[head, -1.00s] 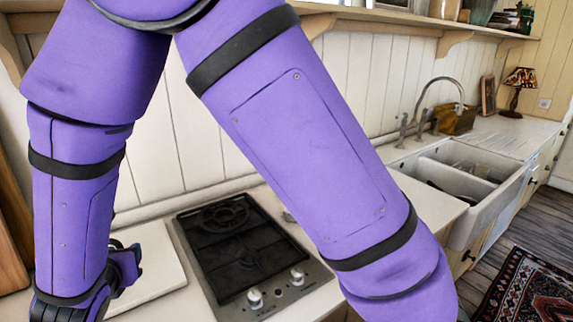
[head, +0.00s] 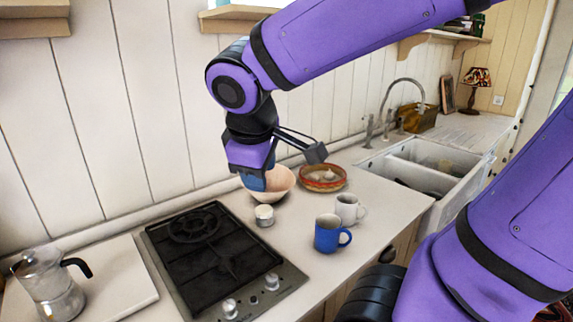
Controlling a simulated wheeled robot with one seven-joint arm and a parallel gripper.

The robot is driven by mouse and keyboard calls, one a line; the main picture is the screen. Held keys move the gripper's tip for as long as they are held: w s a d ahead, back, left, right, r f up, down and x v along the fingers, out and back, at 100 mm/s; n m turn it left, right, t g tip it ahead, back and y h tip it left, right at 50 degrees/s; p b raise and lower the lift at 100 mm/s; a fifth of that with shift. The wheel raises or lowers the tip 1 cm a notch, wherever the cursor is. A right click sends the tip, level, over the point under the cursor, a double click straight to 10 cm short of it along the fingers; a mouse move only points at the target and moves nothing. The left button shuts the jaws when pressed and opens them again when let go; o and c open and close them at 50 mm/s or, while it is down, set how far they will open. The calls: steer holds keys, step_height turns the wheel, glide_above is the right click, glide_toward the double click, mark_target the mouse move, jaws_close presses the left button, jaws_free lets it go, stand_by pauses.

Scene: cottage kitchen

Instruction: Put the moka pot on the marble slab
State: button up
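The silver moka pot (head: 52,288) with a black handle stands upright at the lower left. It appears to rest on the white marble slab (head: 118,268), left of the hob; its base is close to the bottom edge of the picture. My gripper (head: 258,183) points down in front of the pale bowl, well to the right of and apart from the moka pot. I see nothing held in it, but its fingers are too hidden and small to show whether they are open or shut.
A black gas hob (head: 215,260) lies beside the slab. Right of it are a small white pot (head: 264,216), a pale bowl (head: 279,190), a red-rimmed basket (head: 323,178), a blue mug (head: 329,236) and a white mug (head: 347,208). A sink (head: 425,170) is farther right.

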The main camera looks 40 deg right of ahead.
steer(key=s+r+m+t+y, duration=0.2)
steer(key=s+r+m+y, duration=0.1)
steer(key=s+m, duration=0.3)
steer(key=shift+s+d, duration=0.2)
steer(key=shift+s, duration=0.05)
stand_by(1.0)
